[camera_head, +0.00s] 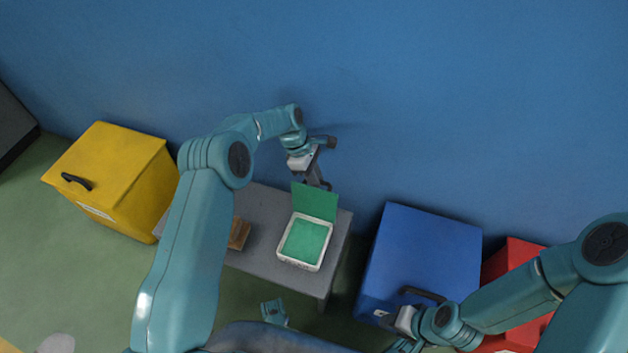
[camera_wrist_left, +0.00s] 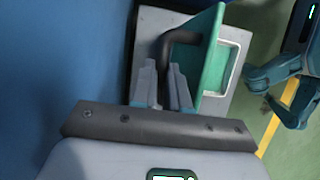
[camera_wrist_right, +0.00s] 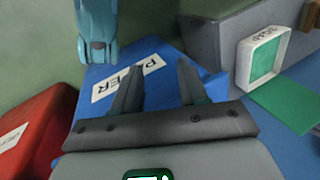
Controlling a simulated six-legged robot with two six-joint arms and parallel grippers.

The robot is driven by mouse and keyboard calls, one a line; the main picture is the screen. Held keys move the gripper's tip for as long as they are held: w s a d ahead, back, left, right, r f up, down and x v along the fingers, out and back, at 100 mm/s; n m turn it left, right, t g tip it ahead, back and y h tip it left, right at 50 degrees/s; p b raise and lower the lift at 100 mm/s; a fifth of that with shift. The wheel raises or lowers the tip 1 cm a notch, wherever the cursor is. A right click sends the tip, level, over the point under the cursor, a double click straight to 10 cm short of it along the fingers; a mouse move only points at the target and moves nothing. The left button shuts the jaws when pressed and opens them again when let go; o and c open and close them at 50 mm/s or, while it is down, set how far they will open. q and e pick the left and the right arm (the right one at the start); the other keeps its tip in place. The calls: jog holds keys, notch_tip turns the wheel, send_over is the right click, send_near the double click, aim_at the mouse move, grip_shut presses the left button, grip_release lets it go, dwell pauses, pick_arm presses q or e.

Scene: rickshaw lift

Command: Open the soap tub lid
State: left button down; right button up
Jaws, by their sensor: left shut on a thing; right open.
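The soap tub (camera_head: 298,265) is a white box with a green inside, sitting on a grey bench. Its green lid (camera_head: 314,203) is raised from the far edge and the tub's inside shows. My left gripper (camera_head: 317,181) is behind the lid. In the left wrist view its fingers (camera_wrist_left: 162,70) are shut on the dark lid handle (camera_wrist_left: 183,37). The tub also shows in the right wrist view (camera_wrist_right: 262,34), with its lid (camera_wrist_right: 290,106) swung away from the opening. My right gripper (camera_wrist_right: 158,67) is open and empty near the blue box.
The grey bench (camera_head: 265,257) also bears a brown block (camera_head: 239,234). A yellow box (camera_head: 130,175) stands to the left; a blue box (camera_head: 425,250) labelled paper and a red box (camera_head: 508,262) stand right. A blue wall (camera_head: 420,80) closes the back.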

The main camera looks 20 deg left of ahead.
pick_arm(q)
jog(key=shift+w+a, duration=0.1)
jog(key=shift+a, duration=0.15)
jog(key=c, duration=1.1)
grip_release()
jog(key=shift+d, duration=0.1)
jog(key=shift+p+v, duration=2.45)
jog(key=shift+v, duration=5.75)
jog(key=shift+d, duration=0.1)
